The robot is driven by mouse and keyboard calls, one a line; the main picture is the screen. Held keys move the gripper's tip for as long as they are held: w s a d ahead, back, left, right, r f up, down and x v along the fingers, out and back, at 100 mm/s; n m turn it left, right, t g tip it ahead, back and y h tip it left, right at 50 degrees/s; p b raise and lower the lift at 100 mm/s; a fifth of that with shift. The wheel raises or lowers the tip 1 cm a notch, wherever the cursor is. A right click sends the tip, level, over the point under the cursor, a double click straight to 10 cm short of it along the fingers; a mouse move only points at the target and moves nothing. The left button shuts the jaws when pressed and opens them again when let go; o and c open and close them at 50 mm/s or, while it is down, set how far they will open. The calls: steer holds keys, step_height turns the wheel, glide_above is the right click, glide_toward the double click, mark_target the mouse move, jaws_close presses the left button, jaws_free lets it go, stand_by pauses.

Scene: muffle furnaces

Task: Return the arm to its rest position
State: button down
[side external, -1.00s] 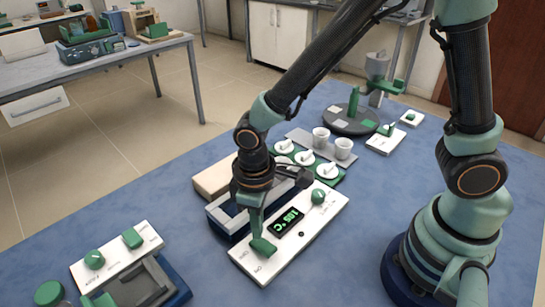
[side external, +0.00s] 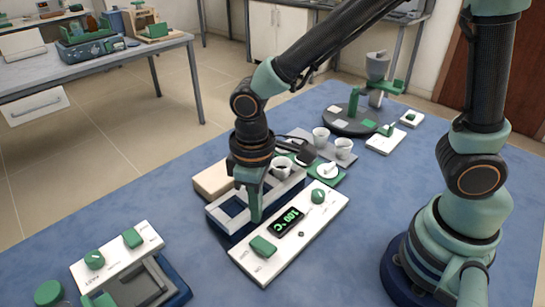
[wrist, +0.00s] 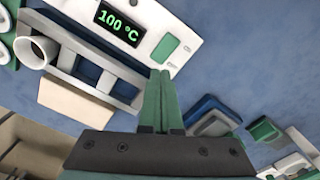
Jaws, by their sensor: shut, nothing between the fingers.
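My gripper (side external: 255,218) points down above the front of the middle muffle furnace (side external: 222,215), with its fingers together and nothing between them. In the wrist view the closed green fingers (wrist: 161,78) reach up from the dark gripper body. The furnace's white panel carries a lit display (side external: 287,221) reading 100 °C, a green knob (side external: 318,196) and a green switch (side external: 263,246). The fingertips are apart from the switch. A white cup (side external: 282,170) stands at the furnace's far side, and also shows in the wrist view (wrist: 32,55).
A dark round stand (side external: 352,122) is at the back. Another furnace unit (side external: 118,257) lies front left. Blue table surface is clear at the front.

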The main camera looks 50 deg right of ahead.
steer(key=d+r+m+t, duration=0.5)
steer(key=d+r, duration=0.9)
steer(key=d, duration=0.3)
steer(key=shift+s+d+r+m+t, duration=0.15)
steer(key=shift+s+d+m+t, duration=0.15)
steer(key=shift+m, duration=0.2)
